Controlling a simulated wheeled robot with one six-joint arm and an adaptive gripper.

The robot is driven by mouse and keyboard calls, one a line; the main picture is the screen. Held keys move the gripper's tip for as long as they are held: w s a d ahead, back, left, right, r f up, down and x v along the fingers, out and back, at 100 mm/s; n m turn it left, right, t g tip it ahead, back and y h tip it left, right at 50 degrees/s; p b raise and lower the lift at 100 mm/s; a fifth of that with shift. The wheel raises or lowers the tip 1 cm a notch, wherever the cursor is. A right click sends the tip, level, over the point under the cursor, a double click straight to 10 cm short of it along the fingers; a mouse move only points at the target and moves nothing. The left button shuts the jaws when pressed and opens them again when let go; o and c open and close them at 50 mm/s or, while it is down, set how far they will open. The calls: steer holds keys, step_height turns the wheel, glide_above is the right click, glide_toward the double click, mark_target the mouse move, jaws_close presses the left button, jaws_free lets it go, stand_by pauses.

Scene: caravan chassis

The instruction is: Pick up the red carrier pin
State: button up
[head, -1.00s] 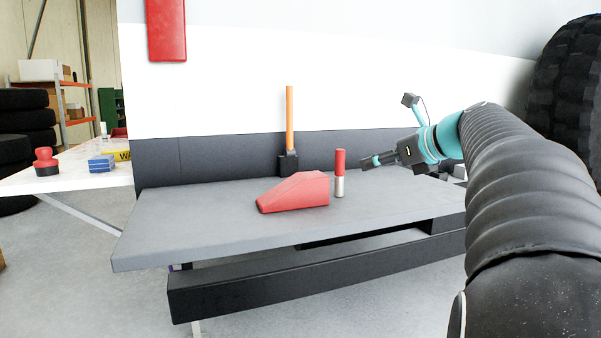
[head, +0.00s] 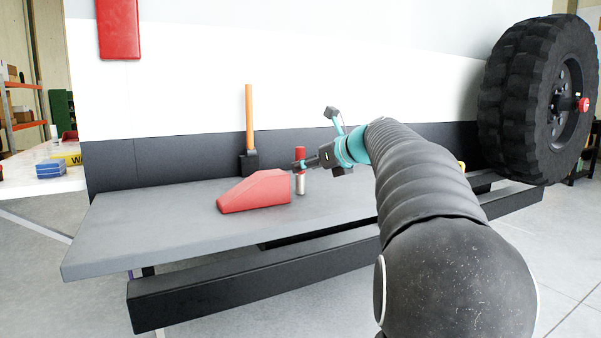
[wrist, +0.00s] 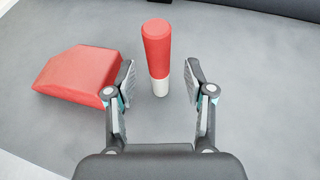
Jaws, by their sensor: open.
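The red carrier pin (head: 300,183) stands upright on the grey shelf (head: 150,215); it has a red upper part and a pale metal lower part. In the wrist view the pin (wrist: 157,48) is between and just beyond my two open fingers, a little left of the right finger. My gripper (wrist: 161,85) is open and empty. In the head view my gripper (head: 302,165) overlaps the middle of the pin, and part of the pin is hidden behind a finger. I cannot tell any contact.
A red wedge-shaped block (head: 255,193) lies just left of the pin; it also shows near my left finger in the wrist view (wrist: 77,73). A hammer (head: 249,125) stands head down against the dark back panel. A large tyre (head: 530,95) is at the right.

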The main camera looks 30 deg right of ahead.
mark_target(301, 194)
steer(key=x, duration=0.3)
steer(key=shift+s, duration=0.1)
jaws_close()
